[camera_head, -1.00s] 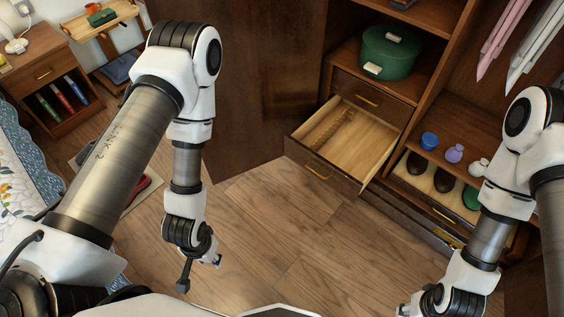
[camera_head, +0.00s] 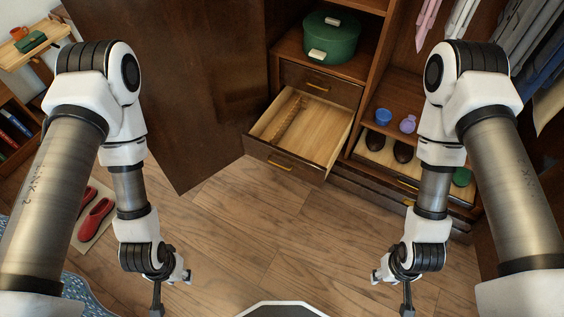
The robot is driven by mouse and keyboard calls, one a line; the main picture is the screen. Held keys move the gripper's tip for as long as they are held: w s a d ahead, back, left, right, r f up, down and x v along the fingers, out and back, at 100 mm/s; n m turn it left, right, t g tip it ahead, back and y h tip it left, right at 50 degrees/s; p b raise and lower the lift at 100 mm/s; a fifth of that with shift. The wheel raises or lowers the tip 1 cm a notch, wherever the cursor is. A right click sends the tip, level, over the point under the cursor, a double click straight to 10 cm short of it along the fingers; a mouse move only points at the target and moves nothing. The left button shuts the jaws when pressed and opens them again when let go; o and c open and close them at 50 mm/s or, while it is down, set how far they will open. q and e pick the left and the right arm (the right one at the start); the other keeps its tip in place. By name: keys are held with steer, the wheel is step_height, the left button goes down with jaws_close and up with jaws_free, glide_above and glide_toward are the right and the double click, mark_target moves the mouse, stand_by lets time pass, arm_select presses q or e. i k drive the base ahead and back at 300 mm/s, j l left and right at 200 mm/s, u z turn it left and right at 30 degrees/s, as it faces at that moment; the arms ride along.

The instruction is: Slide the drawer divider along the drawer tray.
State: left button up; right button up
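The open drawer tray (camera_head: 321,133) sticks out of the wooden armoire and has a pale wooden floor. The drawer divider (camera_head: 286,119), a brown wooden strip with a notched look, lies inside near the left wall of the tray. My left gripper (camera_head: 172,293) hangs over the floor at lower left, well apart from the drawer. My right gripper (camera_head: 391,292) hangs over the floor at lower right, also apart from it. Both grippers are small and seen from above, so their finger gaps are unclear. I see nothing held in either.
The drawer front has a brass handle (camera_head: 281,165). A green round box (camera_head: 331,38) stands on the shelf above. An armoire door (camera_head: 190,90) stands left of the drawer. Red shoes (camera_head: 95,219) lie at left.

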mark_target(300, 103)
steer(key=i+l+u, duration=0.25)
steer(key=i+u, duration=0.2)
steer(key=i+l+u, duration=0.85)
steer(key=k, duration=0.05)
